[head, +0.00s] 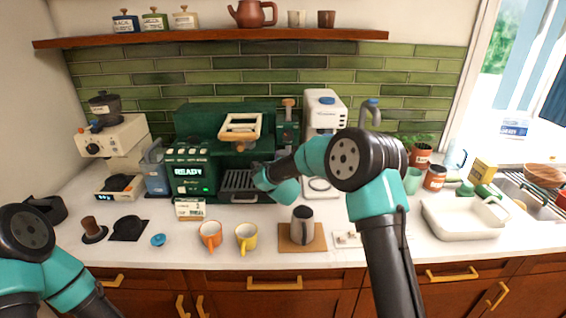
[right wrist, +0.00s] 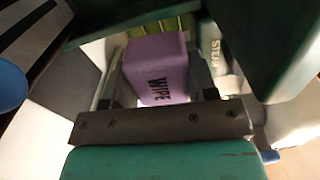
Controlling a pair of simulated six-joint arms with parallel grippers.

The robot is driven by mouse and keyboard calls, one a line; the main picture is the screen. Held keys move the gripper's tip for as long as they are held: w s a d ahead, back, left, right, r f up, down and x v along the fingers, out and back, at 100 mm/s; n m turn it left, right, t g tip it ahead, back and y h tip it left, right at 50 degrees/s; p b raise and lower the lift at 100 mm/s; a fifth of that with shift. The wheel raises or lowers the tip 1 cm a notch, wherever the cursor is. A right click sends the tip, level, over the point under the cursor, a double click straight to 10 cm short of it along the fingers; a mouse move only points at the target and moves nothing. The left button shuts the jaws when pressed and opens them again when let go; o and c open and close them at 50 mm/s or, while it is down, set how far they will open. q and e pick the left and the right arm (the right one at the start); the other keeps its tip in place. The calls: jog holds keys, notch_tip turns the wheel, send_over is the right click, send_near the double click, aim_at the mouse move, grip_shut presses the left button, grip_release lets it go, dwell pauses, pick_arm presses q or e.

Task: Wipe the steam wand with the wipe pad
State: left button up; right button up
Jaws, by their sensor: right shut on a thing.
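The purple wipe pad (right wrist: 157,68), marked WIPE, sits between the fingers of my right gripper (right wrist: 155,88) in the right wrist view. In the head view my right gripper (head: 259,172) is at the front of the green espresso machine (head: 190,152), above the right side of its drip tray (head: 238,181); the pad cannot be made out there. A pale part lettered STEAM (right wrist: 214,55) shows just right of the pad in the right wrist view. I cannot make out the steam wand clearly, nor whether the pad touches it. My left gripper is outside the head view.
An orange cup (head: 210,234), a yellow cup (head: 246,237) and a dark-handled steel pitcher (head: 302,226) on a brown mat stand along the front counter. A white tray (head: 462,220) and the sink are at right.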

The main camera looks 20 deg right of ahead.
jog(key=shift+w+d, duration=0.15)
jog(key=shift+w, duration=0.5)
jog(key=d, duration=0.2)
jog(key=s+d, duration=0.1)
jog(key=shift+s+d, duration=0.1)
jog(key=shift+d, duration=0.3)
dwell(0.4)
dwell(0.4)
jog(key=shift+w+a, duration=0.3)
jog(key=shift+a, duration=0.7)
jog(key=shift+w+a, duration=0.25)
jog(key=shift+a, duration=0.7)
jog(key=shift+s, duration=0.1)
